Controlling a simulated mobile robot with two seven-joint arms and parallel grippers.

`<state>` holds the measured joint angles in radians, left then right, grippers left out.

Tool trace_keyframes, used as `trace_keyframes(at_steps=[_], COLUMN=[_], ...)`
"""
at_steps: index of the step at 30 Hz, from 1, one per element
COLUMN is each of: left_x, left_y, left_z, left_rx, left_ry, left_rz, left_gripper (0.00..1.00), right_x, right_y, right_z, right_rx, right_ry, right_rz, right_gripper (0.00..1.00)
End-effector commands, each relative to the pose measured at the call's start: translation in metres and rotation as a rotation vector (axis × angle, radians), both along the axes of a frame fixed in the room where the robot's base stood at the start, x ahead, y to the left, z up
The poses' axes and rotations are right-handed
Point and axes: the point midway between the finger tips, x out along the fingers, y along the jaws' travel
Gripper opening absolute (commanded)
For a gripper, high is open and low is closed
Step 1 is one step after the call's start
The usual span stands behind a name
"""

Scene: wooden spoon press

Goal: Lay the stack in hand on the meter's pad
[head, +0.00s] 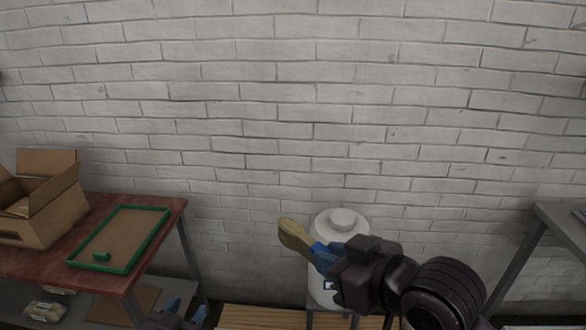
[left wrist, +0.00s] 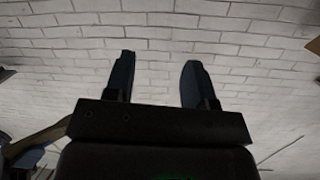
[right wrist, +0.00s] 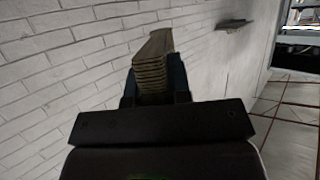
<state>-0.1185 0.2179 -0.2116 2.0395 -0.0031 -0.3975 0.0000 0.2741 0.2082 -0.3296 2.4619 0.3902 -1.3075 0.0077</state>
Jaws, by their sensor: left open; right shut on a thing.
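My right gripper (head: 320,256) is shut on a stack of wooden spoons (head: 292,236), held up in the air and tilted. In the right wrist view the stack (right wrist: 154,62) shows as several thin layers between the fingers. A white round device (head: 325,221) with a raised disc (head: 343,217) on top and a small dark display stands behind my right gripper, which partly hides it; it looks like the meter with its pad. The stack is apart from the disc, to its left in the picture. My left gripper (head: 184,305) is open and empty at the bottom edge.
A red-topped table (head: 165,212) at left carries an open cardboard box (head: 62,212) and a green-rimmed tray (head: 160,226). A slatted wooden surface (head: 262,318) lies at the bottom middle. A grey table (head: 560,222) stands at right. A brick wall closes the back.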

Motion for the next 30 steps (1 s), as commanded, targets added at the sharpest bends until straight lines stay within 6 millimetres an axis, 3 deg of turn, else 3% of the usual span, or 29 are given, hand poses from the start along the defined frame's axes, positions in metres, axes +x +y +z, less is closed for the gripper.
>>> trace_keyframes(at_steps=[1, 6, 15, 23, 30], left_x=[0.015, 0.052, 0.099, 0.118, 0.117], left_y=[-0.009, -0.036, -0.090, -0.140, -0.187], left_z=[0.016, 0.062, 0.154, 0.239, 0.315], left_rx=[0.010, 0.053, 0.142, 0.201, 0.240], left_ry=[-0.038, -0.151, -0.397, -0.639, -0.873], left_rz=[-0.024, -0.095, -0.219, -0.333, -0.461], left_gripper=[0.50, 0.50, 0.50, 0.50, 0.50], right_x=[0.000, 0.000, 0.000, 0.000, 0.000], right_y=[0.000, 0.000, 0.000, 0.000, 0.000], right_z=[0.000, 0.000, 0.000, 0.000, 0.000], right_rx=[0.001, 0.001, 0.001, 0.001, 0.001], right_ry=[-0.001, -0.001, -0.001, -0.001, -0.001], right_rz=[0.000, 0.000, 0.000, 0.000, 0.000], right_gripper=[0.00, 0.00, 0.00, 0.00, 0.00])
